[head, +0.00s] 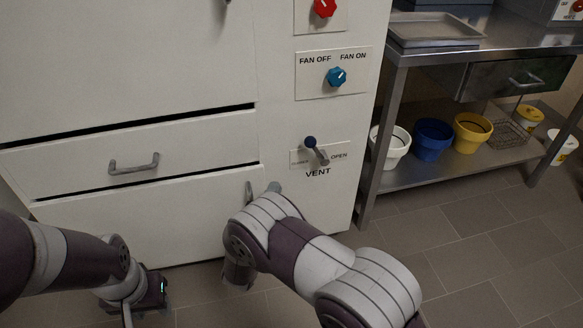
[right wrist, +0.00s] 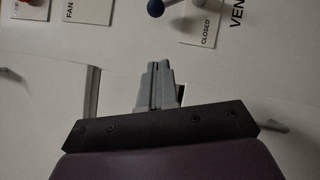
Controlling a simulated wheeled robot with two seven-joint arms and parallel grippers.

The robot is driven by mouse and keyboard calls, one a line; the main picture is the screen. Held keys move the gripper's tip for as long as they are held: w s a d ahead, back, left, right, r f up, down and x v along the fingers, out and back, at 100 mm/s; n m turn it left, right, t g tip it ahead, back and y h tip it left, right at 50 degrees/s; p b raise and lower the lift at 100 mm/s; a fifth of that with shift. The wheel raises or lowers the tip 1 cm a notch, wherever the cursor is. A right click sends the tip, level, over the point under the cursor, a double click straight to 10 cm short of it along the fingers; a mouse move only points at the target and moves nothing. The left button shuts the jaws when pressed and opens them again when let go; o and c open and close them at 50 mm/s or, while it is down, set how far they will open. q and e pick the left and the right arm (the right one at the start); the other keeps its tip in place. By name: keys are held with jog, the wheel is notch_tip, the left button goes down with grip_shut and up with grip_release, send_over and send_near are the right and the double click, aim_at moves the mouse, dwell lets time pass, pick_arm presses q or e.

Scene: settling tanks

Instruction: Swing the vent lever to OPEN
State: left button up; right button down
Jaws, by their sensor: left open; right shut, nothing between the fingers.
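The vent lever (head: 316,150) is a short grey arm with a dark blue ball on the white cabinet front. It leans up and left from its pivot, over a label plate (head: 299,158) reading OPEN at right, with VENT below. The ball of the lever (right wrist: 155,7) also shows at the top edge of the right wrist view, near the CLOSED label (right wrist: 204,22). My right gripper (right wrist: 158,72) is shut and empty, apart from the lever; its tips (head: 273,187) show below left of it in the head view. My left gripper (head: 146,306) is open, low at the left.
A blue fan knob (head: 336,76) and a red knob (head: 325,8) sit above the lever. A drawer handle (head: 134,163) sticks out at left. A steel bench (head: 455,178) with several buckets stands at right. Tiled floor in front is clear.

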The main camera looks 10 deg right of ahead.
aim_at(307, 144)
jog(key=s+d+b+x, duration=0.1)
jog(key=b+x, duration=0.4)
jog(key=x, duration=0.7)
jog(key=shift+d+r+b, duration=0.4)
jog(key=shift+d, duration=0.3)
jog(key=r+m+p, duration=0.1)
jog(key=p, duration=0.2)
jog(key=d+r+m+g+p, duration=0.1)
jog(key=p, duration=0.1)
jog(key=d+r+m+p, duration=0.1)
jog(key=p, duration=0.2)
jog(key=shift+d+r+g+y+p, duration=0.1)
jog(key=shift+r+g+y+p, duration=0.2)
jog(key=shift+g+y, duration=0.1)
jog(key=d+m+g+y+p, duration=0.2)
jog(key=d+m+p, duration=0.3)
jog(key=d+p, duration=0.3)
jog(key=shift+w+r+m+g+y+p, duration=0.15)
jog(key=shift+r+m+g+y+p, duration=0.35)
jog(key=shift+p, duration=1.05)
jog(key=shift+d+f, duration=0.1)
jog(key=shift+f, duration=0.15)
